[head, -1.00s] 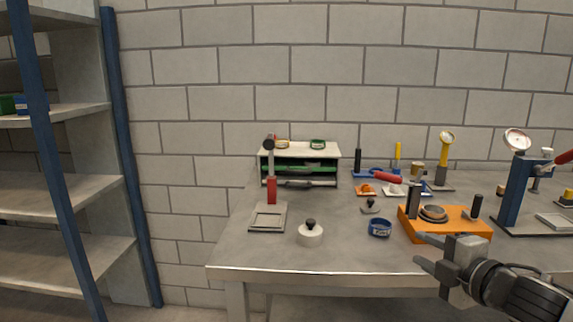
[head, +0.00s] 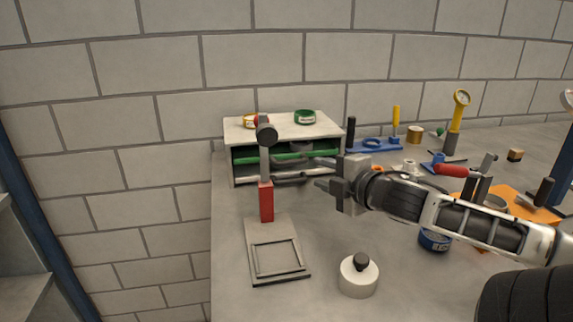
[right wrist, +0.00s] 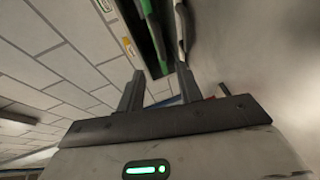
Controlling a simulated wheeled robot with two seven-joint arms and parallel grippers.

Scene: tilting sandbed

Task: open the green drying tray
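The green drying tray (head: 246,159) is the upper of two trays in a small white-topped rack (head: 284,126) at the back of the bench. It looks pushed in, with its green front inside the rack. A grey tray with a handle (head: 290,181) sits below it. My right gripper (head: 318,173) is open and empty in front of the rack's right side, its fingers pointing left towards the tray handles. In the right wrist view the open fingers (right wrist: 160,88) are spread, and the green tray (right wrist: 150,14) shows beyond them. My left gripper is not in view.
A stand with a red-sleeved post (head: 266,202) and dark round head partly blocks the rack's front. A white weight with a black knob (head: 358,276) stands nearer. Two round tins sit on the rack.

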